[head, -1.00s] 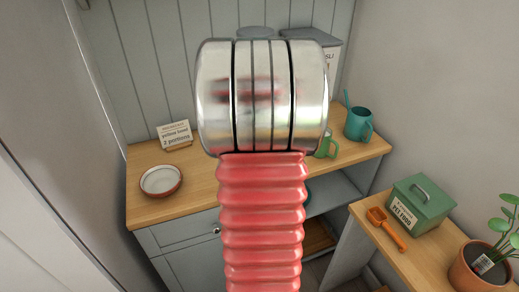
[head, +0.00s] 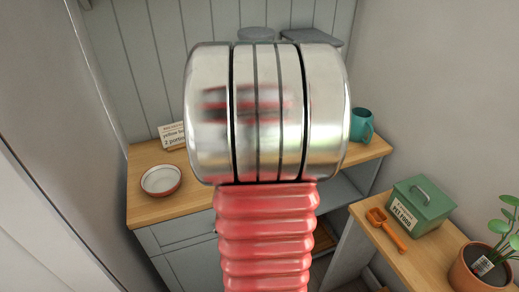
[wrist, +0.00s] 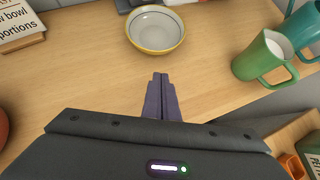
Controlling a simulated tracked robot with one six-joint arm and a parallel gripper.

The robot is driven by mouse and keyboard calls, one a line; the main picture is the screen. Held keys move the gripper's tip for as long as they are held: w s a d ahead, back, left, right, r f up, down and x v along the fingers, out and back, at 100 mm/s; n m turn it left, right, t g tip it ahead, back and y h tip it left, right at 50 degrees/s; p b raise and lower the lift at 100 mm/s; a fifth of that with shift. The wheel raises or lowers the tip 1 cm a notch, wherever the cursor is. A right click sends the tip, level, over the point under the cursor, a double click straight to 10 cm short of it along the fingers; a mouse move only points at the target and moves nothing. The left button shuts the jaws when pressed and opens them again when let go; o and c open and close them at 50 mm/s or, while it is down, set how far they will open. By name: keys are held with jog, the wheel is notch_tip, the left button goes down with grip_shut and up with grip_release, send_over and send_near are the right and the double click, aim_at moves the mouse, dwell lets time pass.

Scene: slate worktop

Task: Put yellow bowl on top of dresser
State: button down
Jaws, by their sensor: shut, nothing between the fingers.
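The yellow bowl (wrist: 156,30), pale inside with a yellow rim, stands upright on a wooden top in the wrist view. In the head view my arm hides it. That wooden top belongs to a grey cabinet with a drawer (head: 150,207), which looks like the dresser. My gripper (wrist: 160,75) is shut and empty, its fingers pointing toward the bowl with a gap of bare wood in the picture between them. The fingers are hidden in the head view.
A sign (wrist: 18,25) stands left; a red-and-white dish (head: 161,180) is near the left edge. A lower right surface holds a green box (head: 420,203), orange scoop (head: 386,229) and potted plant (head: 482,268).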

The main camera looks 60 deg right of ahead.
jog(key=shift+v, duration=2.9)
jog(key=shift+a, duration=0.1)
